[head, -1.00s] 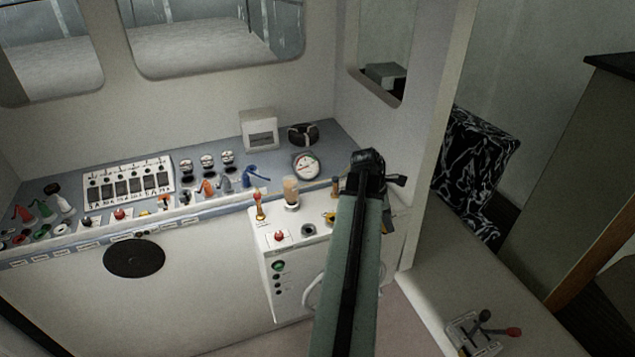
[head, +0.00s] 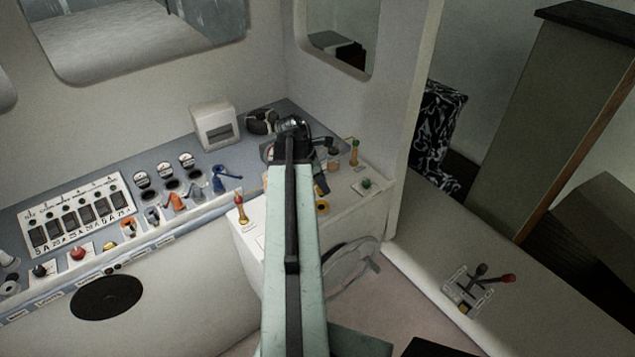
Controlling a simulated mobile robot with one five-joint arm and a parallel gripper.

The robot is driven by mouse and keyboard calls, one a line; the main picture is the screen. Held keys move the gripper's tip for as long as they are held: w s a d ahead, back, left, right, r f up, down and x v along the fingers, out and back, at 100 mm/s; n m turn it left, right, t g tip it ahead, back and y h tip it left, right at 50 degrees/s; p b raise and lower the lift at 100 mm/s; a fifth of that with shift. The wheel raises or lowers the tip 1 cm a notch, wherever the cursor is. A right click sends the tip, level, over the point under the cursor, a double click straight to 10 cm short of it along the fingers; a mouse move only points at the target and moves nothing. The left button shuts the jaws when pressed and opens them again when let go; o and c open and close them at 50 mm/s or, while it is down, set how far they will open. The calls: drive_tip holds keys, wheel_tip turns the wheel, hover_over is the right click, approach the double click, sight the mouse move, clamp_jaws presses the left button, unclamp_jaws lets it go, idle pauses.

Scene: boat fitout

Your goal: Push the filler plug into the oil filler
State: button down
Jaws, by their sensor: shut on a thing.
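My gripper (head: 290,130) is over the far edge of the white engine box, by the blue-grey console. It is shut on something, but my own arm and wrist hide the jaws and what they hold. I cannot make out the filler plug for certain. A yellow ring-like part (head: 323,207) shows on the box top just right of my arm, with a dark part above it. I cannot tell whether it is the oil filler.
A switch panel (head: 80,215) and a blue fitting (head: 220,180) are left.

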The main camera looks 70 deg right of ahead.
drive_tip(key=shift+w+f+b, duration=0.2)
drive_tip(key=shift+f+b, duration=0.1)
drive_tip(key=shift+f, duration=0.1)
drive_tip(key=shift+s+f+b, duration=0.15)
drive_tip(key=shift+f+b, duration=3.1)
drive_tip(key=c, duration=0.9)
unclamp_jaws()
drive_tip(key=shift+r, duration=0.15)
drive_tip(key=p+v, duration=0.7)
drive_tip(key=v, duration=0.1)
drive_tip(key=shift+p, duration=0.3)
